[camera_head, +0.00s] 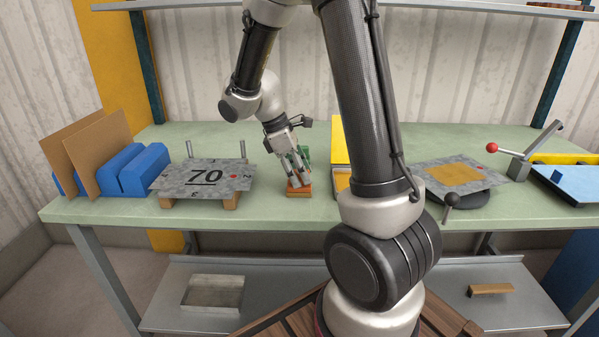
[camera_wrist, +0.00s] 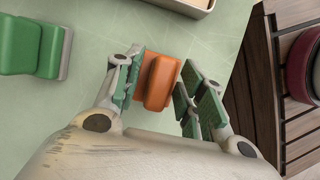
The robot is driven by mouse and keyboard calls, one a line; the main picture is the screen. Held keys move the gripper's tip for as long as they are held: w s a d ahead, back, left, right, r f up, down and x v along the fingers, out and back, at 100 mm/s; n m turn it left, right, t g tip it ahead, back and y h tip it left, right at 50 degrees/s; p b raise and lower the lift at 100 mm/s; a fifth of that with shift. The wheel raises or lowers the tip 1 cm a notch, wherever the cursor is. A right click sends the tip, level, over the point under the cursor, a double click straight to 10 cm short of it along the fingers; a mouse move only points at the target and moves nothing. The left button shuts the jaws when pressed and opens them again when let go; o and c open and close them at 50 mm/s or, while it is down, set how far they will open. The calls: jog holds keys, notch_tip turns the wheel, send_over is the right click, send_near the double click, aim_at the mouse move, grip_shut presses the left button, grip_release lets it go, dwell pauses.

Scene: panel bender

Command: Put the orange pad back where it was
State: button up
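The orange pad (camera_head: 299,190), a small block with a rounded raised grip, lies on the green-topped table near its front edge. In the wrist view the orange pad (camera_wrist: 160,84) sits between the green-lined fingers of my gripper (camera_wrist: 160,85). One finger is on each side of the pad, close to it, and a narrow gap seems to show on the right. In the head view my gripper (camera_head: 297,178) points down over the pad, fingers apart. The pad's underside is hidden.
A green block (camera_wrist: 34,46) stands beside the pad. A grey plate marked 70 (camera_head: 207,180) rests on wooden blocks to the left, beside blue blocks (camera_head: 143,168). A light-rimmed tray (camera_wrist: 193,4) lies close by. A speckled plate with a yellow square (camera_head: 455,174) is on the right.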

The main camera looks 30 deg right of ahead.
jog(key=v, duration=1.1)
jog(key=s+r+m+t+y, duration=0.2)
jog(key=s+m, duration=0.3)
jog(key=s, duration=0.4)
jog(key=s+r+m+t+y, duration=0.1)
jog(key=s+r+m+t, duration=0.2)
jog(key=s, duration=0.6)
jog(key=m+t, duration=0.2)
jog(key=m, duration=0.1)
jog(key=shift+s+d+r+y, duration=0.2)
jog(key=shift+s+d+y, duration=0.05)
jog(key=shift+s+y, duration=0.15)
jog(key=shift+c, duration=0.5)
